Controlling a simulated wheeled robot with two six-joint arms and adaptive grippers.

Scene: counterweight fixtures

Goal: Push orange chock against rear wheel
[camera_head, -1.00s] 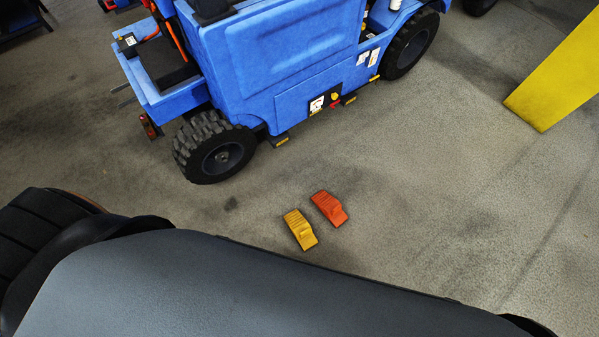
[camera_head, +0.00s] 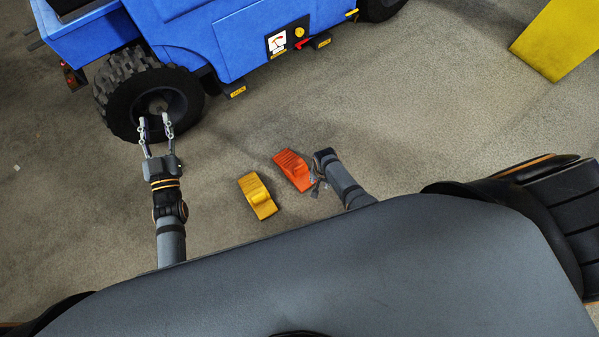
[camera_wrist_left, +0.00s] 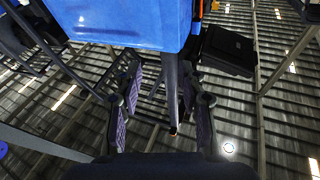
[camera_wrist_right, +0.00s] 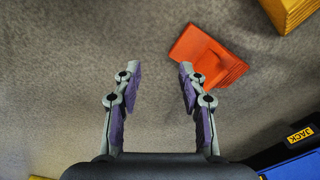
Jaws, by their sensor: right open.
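The orange chock (camera_head: 293,169) lies on the floor, with a gap between it and the black wheel (camera_head: 118,92) of the blue vehicle. The yellow chock (camera_head: 257,195) lies beside it, lower left. My right gripper (camera_head: 317,186) is low at the orange chock's right side. In the right wrist view its fingers (camera_wrist_right: 157,72) are apart and empty; the orange chock (camera_wrist_right: 208,55) is beside the right fingertip, and I cannot tell whether they touch. My left gripper (camera_head: 155,122) is open and empty, its fingertips overlapping the wheel in the head view.
The blue vehicle (camera_head: 200,38) fills the upper left. A yellow post (camera_head: 558,40) stands at the upper right. Floor between the chocks and the wheel looks clear. The left wrist view shows a blue body (camera_wrist_left: 130,22) and the roof above.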

